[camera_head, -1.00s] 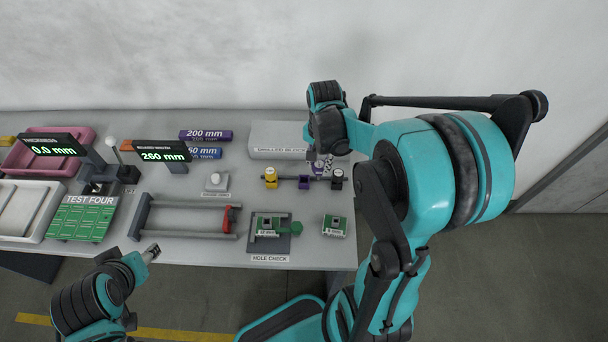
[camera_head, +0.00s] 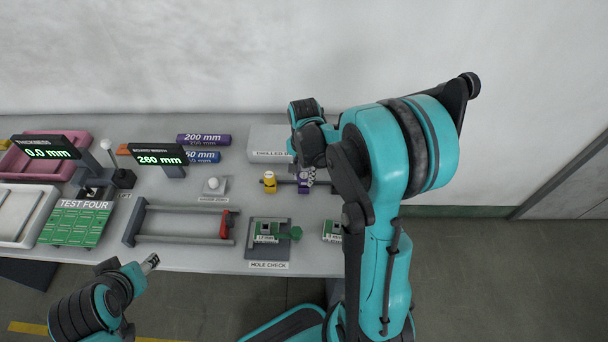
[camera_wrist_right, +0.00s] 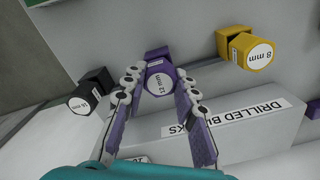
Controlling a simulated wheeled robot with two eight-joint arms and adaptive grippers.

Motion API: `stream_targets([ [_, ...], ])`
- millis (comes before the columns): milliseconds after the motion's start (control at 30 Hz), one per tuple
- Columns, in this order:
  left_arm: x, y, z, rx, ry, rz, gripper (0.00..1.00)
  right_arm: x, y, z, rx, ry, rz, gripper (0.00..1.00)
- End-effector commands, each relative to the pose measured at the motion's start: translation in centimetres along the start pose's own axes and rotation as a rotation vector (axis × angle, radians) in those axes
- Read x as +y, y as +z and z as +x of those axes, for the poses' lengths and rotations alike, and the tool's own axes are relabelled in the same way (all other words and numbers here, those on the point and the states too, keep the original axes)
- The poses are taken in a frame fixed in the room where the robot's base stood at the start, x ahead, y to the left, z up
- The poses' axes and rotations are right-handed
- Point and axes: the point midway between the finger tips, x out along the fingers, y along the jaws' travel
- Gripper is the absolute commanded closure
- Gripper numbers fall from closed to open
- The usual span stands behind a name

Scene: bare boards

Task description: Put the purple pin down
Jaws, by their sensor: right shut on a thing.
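The purple pin (camera_wrist_right: 159,84), with a white round end marked 12 mm, is between the fingers of my right gripper (camera_head: 308,174), which is shut on it. In the right wrist view it lines up with a purple block (camera_wrist_right: 157,54) just beyond it. I cannot tell whether the pin is seated in that block or held just off it. In the head view, purple (camera_head: 304,188) shows under the fingers, on the rack. My left gripper (camera_head: 150,263) is empty near the table's front edge; its opening is unclear.
A yellow 8 mm pin (camera_wrist_right: 257,55) and a black 16 mm pin (camera_wrist_right: 84,103) flank the purple block. The hole check fixture (camera_head: 255,248) and a red-ended frame (camera_head: 180,240) stand nearer the front.

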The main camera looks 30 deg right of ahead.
Motion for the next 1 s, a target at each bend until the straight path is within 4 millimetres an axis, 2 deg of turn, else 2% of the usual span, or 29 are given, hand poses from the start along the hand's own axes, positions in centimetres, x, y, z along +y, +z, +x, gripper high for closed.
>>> stream_targets([
  [33,0.0,0.2,0.3,0.000,0.000,0.000,0.51,0.0,0.0,0.3,0.000,0.000,0.000,1.00],
  [67,0.0,0.2,0.3,0.000,0.000,0.000,0.51,0.0,0.0,0.3,0.000,0.000,0.000,0.69],
  [133,0.0,0.1,0.2,0.000,0.000,0.000,0.51,0.0,0.0,0.2,0.000,0.000,0.000,0.51],
  [433,0.0,0.1,0.1,0.000,0.000,0.000,0.51,0.0,0.0,0.2,0.000,0.000,0.000,0.51],
  [567,0.0,-0.2,-0.3,0.000,0.000,0.000,0.51,0.0,0.0,-0.8,0.000,0.000,0.000,0.51],
  [1000,0.0,-1.9,-2.6,0.000,0.000,0.000,0.51,0.0,0.0,-9.8,0.000,0.000,0.000,0.51],
])
